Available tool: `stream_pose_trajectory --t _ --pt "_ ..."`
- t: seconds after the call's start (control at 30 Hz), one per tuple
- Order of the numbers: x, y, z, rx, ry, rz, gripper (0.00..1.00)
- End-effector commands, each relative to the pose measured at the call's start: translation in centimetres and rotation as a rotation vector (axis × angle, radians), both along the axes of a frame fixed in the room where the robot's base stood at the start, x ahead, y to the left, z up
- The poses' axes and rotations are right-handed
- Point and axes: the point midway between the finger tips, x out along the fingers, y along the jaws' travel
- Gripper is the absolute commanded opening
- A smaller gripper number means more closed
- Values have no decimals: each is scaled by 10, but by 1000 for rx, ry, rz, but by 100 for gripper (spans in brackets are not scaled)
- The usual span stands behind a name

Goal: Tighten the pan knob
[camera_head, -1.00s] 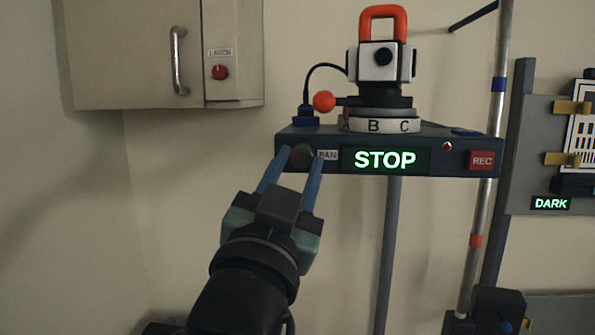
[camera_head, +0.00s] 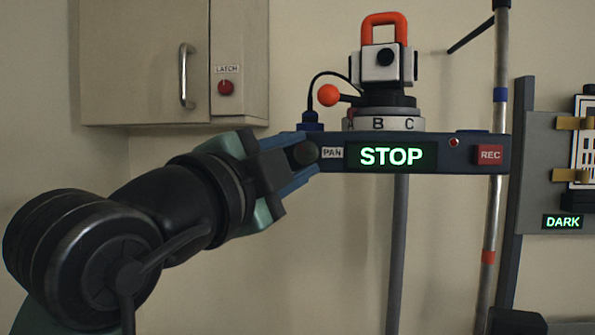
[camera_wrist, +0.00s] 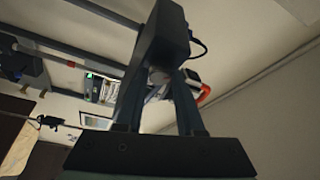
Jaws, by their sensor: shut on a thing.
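The pan knob (camera_head: 306,152) is a small dark round knob at the left end of the dark blue panel, beside the PAN label (camera_head: 332,153). My gripper (camera_head: 303,158) reaches it from the left, and its two blue fingers are shut on the knob from above and below. In the wrist view the fingers run up toward a dark block (camera_wrist: 168,32), and the knob is hard to make out between them. A white camera head with an orange handle (camera_head: 385,65) stands on a ring marked B and C (camera_head: 385,123).
An orange ball-ended lever (camera_head: 328,95) and a black cable sit just above the knob. A wall cabinet (camera_head: 150,60) with a red LATCH knob (camera_head: 225,87) hangs upper left. A red REC button (camera_head: 489,154) is at the panel's right. A board with a DARK sign (camera_head: 562,222) stands far right.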

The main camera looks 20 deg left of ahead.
Motion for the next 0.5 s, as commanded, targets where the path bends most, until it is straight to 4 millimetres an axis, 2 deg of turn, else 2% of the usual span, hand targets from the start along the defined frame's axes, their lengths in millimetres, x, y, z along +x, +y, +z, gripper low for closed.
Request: stream_pose_trajectory --t 0.5 --pt "0 1 5 438 128 2 0"
